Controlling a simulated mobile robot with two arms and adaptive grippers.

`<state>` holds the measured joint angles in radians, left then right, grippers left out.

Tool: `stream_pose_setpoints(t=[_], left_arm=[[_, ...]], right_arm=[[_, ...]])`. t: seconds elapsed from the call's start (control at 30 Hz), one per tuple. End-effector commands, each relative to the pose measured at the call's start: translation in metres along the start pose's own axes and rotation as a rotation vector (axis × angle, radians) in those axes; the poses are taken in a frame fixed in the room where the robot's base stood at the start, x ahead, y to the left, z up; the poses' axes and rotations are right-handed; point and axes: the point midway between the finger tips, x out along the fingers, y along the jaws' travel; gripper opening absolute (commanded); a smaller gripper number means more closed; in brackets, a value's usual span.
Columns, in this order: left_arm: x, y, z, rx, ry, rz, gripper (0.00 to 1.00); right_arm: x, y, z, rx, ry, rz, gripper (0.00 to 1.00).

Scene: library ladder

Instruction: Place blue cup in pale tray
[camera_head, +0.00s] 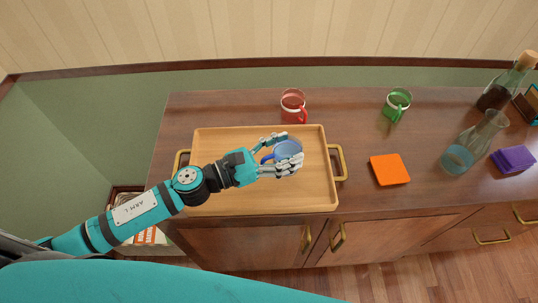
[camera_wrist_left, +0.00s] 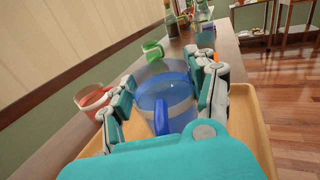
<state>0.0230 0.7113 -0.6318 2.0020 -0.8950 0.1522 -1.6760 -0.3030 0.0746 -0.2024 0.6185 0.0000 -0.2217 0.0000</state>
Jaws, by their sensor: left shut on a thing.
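The blue cup (camera_head: 289,150) is over the right part of the pale tray (camera_head: 230,143), a light wooden tray with brass handles on the cabinet top. My left gripper (camera_head: 282,150) reaches in from the left and is shut on the cup. In the left wrist view the cup (camera_wrist_left: 166,100) sits upright between the two fingers (camera_wrist_left: 165,95), its handle toward the camera. Whether its base touches the tray floor cannot be told. The right gripper is not in view.
A red mug (camera_head: 293,106) stands just behind the tray, a green mug (camera_head: 397,104) further right. An orange square (camera_head: 389,169), a glass carafe (camera_head: 474,142), a dark corked bottle (camera_head: 505,82) and a purple block (camera_head: 513,159) are to the right. The tray's left part is bare.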

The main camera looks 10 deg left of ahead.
Motion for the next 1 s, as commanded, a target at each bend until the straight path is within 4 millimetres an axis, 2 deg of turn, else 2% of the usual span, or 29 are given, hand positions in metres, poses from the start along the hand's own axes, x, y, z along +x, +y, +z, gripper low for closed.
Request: stream_pose_setpoints(t=[0.1, 0.27, 0.57, 0.97, 1.0], left_arm=[[-0.015, 0.02, -0.003, -0.001, 0.002, 0.003, 0.19], [-0.023, 0.031, -0.003, -0.001, -0.001, 0.0, 0.19], [-0.023, 0.032, -0.036, -0.003, -0.001, 0.002, 0.19], [-0.023, 0.031, -0.042, 0.0, -0.001, 0.0, 0.19], [-0.023, 0.031, -0.041, 0.0, 0.0, 0.001, 0.62]], right_arm=[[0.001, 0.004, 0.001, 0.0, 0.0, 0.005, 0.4], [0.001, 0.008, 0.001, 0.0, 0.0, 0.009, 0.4], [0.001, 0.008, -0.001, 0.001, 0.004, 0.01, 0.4], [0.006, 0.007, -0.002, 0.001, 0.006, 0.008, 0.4], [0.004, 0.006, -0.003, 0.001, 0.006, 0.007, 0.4]])
